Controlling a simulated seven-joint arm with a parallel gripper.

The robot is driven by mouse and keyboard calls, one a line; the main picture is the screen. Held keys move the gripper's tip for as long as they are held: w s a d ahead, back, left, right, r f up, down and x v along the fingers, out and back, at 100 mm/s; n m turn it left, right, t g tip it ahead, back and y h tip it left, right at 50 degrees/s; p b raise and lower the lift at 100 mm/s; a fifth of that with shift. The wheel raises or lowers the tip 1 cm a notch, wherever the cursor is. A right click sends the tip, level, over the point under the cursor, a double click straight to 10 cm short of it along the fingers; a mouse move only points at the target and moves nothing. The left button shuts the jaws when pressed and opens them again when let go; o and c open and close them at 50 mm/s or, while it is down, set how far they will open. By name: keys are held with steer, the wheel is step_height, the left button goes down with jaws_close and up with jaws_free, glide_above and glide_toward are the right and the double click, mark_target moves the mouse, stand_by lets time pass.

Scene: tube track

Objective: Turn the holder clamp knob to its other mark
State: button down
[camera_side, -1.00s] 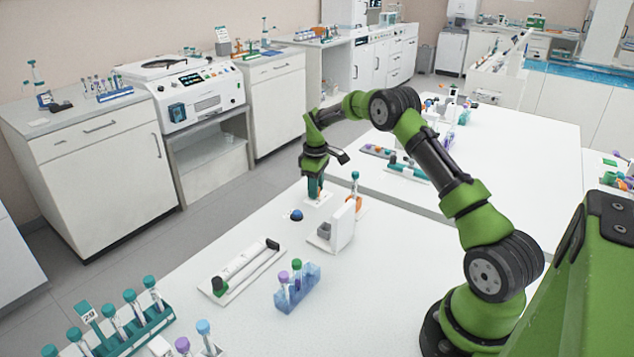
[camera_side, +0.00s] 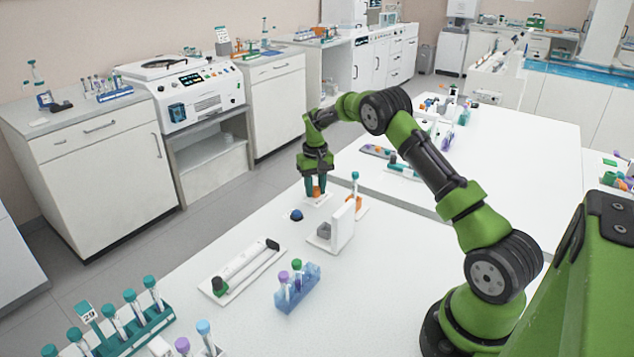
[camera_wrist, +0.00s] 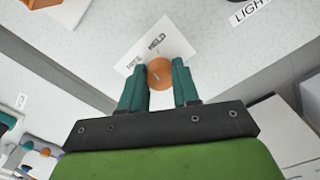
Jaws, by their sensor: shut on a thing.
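The holder clamp knob (camera_wrist: 159,73) is a round orange knob on a white plate (camera_wrist: 170,37) lettered FREE and HELD. In the wrist view it sits between my gripper's (camera_wrist: 159,84) two teal fingers, which are shut on it from both sides. A small pale line shows on the knob top, but I cannot tell for sure which word it points to. In the side view my gripper (camera_side: 315,189) points straight down at the knob (camera_side: 316,191), near the far edge of the white table. The plate's lettering cannot be read there.
A blue dome (camera_side: 296,215) sits just in front of the plate. A white upright panel (camera_side: 343,226) stands to the right, with a teal-capped tube (camera_side: 355,182) behind it. A blue tube rack (camera_side: 298,288) and a long white tray (camera_side: 241,272) lie nearer. Open tabletop lies between them.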

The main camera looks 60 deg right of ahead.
mark_target(315, 188)
steer(key=shift+m, duration=2.3)
steer(key=c, duration=0.8)
jaws_free()
step_height(315, 188, up, 17)
